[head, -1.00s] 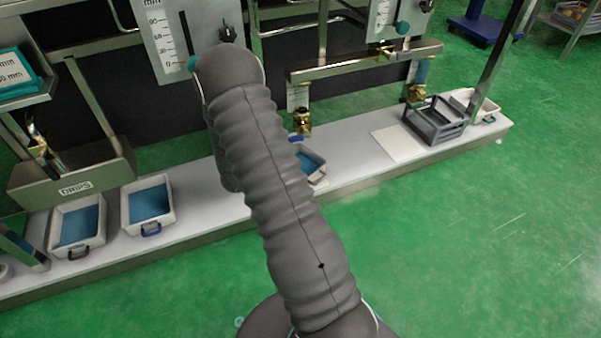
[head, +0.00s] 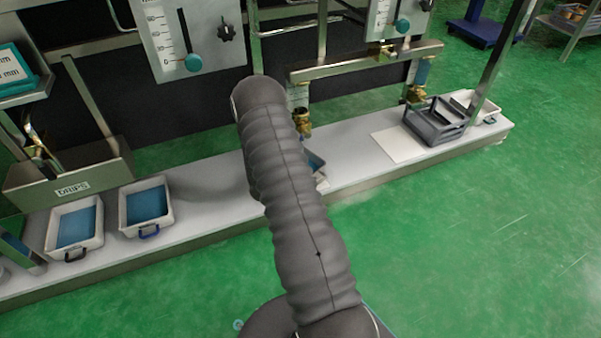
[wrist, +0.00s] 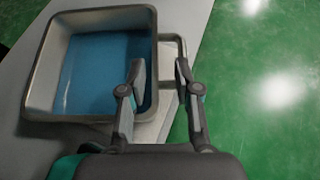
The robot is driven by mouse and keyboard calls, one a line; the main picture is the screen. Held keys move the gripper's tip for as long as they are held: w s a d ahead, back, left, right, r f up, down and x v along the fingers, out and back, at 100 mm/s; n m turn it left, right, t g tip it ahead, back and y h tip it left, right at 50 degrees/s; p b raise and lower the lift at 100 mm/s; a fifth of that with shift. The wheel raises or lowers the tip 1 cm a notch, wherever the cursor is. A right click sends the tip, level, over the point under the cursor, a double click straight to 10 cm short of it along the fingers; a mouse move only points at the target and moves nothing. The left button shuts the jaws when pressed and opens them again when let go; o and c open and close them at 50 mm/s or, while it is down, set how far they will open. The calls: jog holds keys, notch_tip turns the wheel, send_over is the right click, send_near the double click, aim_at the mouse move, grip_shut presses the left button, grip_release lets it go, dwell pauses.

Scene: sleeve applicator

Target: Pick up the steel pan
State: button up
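The steel pan (wrist: 40,75) is a grey-rimmed rectangular pan with a blue inside, filling the left of the wrist view. Its loop handle (wrist: 182,48) sticks out from its right side. My gripper (wrist: 161,72) is open, with its fingers apart. In the picture, the left finger overlaps the pan's inside near the right wall and the right finger overlaps the handle's outer edge. I cannot tell whether either finger touches. In the head view my arm hides my gripper and most of the pan; a blue bit (head: 317,163) shows right of the arm.
Two white trays with blue insides, one (head: 75,228) and another (head: 147,206), stand left on the long pale bench (head: 215,200). A dark grey crate (head: 435,122), a white tray (head: 476,104) and a pale flat sheet (head: 398,143) are at its right end. Green floor lies in front.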

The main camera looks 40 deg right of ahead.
jog(key=shift+w+b+x, duration=0.15)
jog(key=shift+x, duration=1.1)
jog(key=shift+w+b+x, duration=0.15)
jog(key=shift+w+x, duration=0.05)
jog(key=shift+x, duration=1.1)
jog(key=shift+r, duration=0.15)
grip_shut()
